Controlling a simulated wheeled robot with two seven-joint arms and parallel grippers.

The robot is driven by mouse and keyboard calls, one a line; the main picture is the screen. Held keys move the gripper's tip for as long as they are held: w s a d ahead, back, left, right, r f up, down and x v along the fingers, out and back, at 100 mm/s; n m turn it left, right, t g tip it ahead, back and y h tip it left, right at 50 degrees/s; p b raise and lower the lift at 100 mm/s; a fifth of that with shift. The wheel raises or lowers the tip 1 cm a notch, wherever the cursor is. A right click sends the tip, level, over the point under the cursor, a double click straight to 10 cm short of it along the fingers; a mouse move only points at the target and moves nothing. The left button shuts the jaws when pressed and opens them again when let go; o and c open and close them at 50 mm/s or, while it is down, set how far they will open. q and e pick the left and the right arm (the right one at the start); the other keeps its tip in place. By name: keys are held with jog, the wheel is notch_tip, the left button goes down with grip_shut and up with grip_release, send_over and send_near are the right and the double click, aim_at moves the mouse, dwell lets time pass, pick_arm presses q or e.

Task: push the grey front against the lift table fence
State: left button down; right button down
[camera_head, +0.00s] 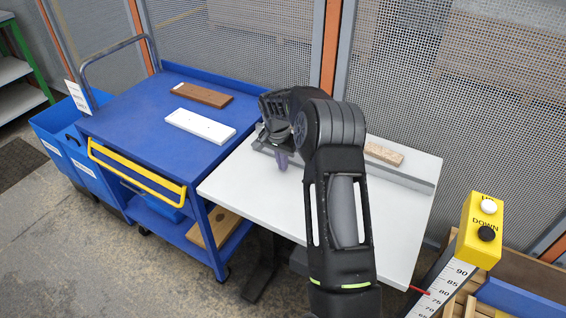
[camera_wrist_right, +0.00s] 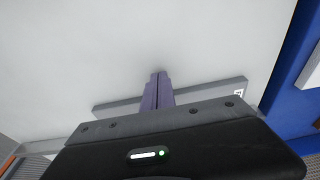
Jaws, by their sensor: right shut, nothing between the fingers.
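The grey front (camera_wrist_right: 220,94) lies flat on the white lift table (camera_wrist_right: 85,45), with a small black-and-white label at its right end in the wrist view. In the head view my arm and gripper hide most of it. The grey fence (camera_head: 408,180) runs along the table's far side; a bit of it shows in the wrist view (camera_wrist_right: 45,143). White table shows between the front's left end and the fence there; the rest is hidden. My right gripper (camera_head: 283,167) is shut and empty, its purple fingers (camera_wrist_right: 158,78) pointing down at the front's near side. My left gripper is not in view.
A blue cart (camera_head: 130,125) with a yellow handle stands left, carrying a brown board (camera_head: 202,95) and a white board (camera_head: 200,126). A speckled board (camera_head: 383,153) lies beyond the fence. A yellow UP/DOWN box (camera_head: 481,230) stands right. The near table is clear.

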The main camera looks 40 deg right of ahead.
notch_tip(320, 180, up, 7)
jog(key=p, duration=0.3)
jog(key=shift+p, duration=0.35)
dwell(0.4)
